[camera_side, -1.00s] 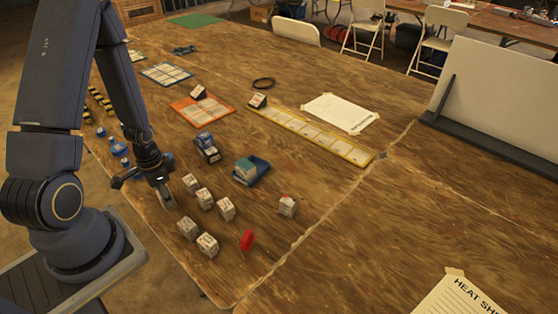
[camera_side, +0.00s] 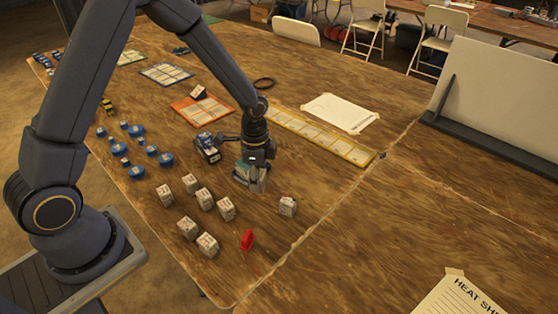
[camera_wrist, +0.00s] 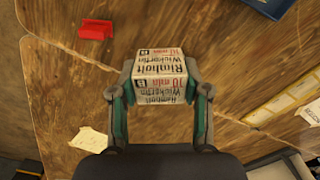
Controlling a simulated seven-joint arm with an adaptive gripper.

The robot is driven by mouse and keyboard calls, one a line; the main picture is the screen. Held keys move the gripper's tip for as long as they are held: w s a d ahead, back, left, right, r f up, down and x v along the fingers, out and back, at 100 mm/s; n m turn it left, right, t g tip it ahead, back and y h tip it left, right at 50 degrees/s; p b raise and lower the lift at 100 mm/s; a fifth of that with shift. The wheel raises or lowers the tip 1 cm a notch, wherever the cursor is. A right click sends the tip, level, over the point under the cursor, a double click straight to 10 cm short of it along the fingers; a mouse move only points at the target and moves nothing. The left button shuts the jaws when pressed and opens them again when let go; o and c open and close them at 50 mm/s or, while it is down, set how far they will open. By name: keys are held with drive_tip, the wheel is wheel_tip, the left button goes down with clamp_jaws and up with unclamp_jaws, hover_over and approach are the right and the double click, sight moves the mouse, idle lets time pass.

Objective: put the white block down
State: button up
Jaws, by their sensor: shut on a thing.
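The white block (camera_wrist: 160,78), with black and red print, is between the two fingers of my gripper (camera_wrist: 160,105) in the wrist view, with a pad against each side.
Several printed white blocks (camera_side: 205,199) stand left of the gripper. A red piece (camera_side: 247,239) lies near the front; it also shows in the wrist view (camera_wrist: 95,30). Blue parts (camera_side: 136,172) sit further left. The yellow strip (camera_side: 350,154) lies behind.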

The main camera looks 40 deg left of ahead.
drive_tip(key=s+d+m, duration=0.2)
drive_tip(key=d+m, duration=0.1)
drive_tip(key=d, duration=0.9)
drive_tip(key=s+d+m, duration=0.2)
drive_tip(key=d+m, duration=0.1)
drive_tip(key=d, duration=0.9)
hover_over(365, 264)
drive_tip(key=s, duration=0.1)
drive_tip(key=f, duration=0.8)
drive_tip(key=shift+s+a, duration=0.15)
drive_tip(key=shift+a, duration=0.15)
drive_tip(key=shift+w+d+f, duration=0.3)
drive_tip(key=shift+w+f, duration=0.25)
drive_tip(key=shift+f, duration=0.05)
drive_tip(key=shift+w+f, duration=0.1)
drive_tip(key=shift+f, duration=1.55)
drive_tip(key=o, duration=1.1)
drive_tip(key=shift+f, duration=0.15)
drive_tip(key=shift+o, duration=0.2)
